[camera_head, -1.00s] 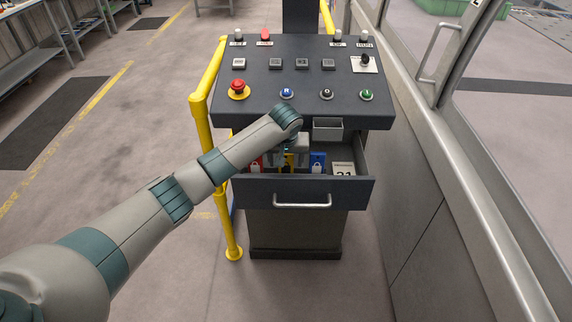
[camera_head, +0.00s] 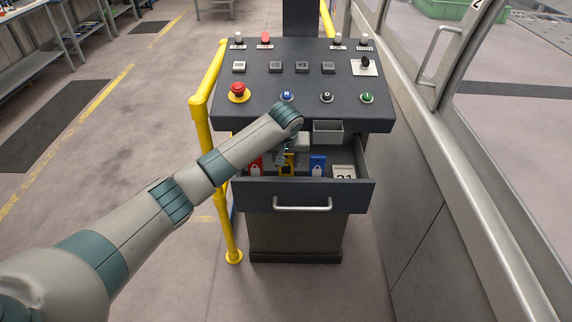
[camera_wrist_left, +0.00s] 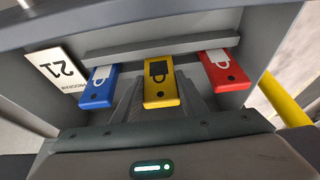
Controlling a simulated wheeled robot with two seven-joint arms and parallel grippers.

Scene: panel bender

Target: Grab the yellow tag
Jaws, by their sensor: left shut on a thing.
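The yellow tag (camera_head: 287,168) with a dark padlock print is in the open drawer (camera_head: 250,190) of the control console. In the left wrist view the yellow tag (camera_wrist_left: 160,92) sits between a blue tag (camera_wrist_left: 98,88) and a red tag (camera_wrist_left: 223,70). My left gripper (camera_head: 285,155) reaches down into the drawer from above and is shut on the yellow tag. My right gripper is not in view.
The console top (camera_head: 260,78) with buttons overhangs the drawer's back. A yellow rail (camera_head: 205,125) stands close on the left, and a grey machine wall (camera_head: 425,150) on the right.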

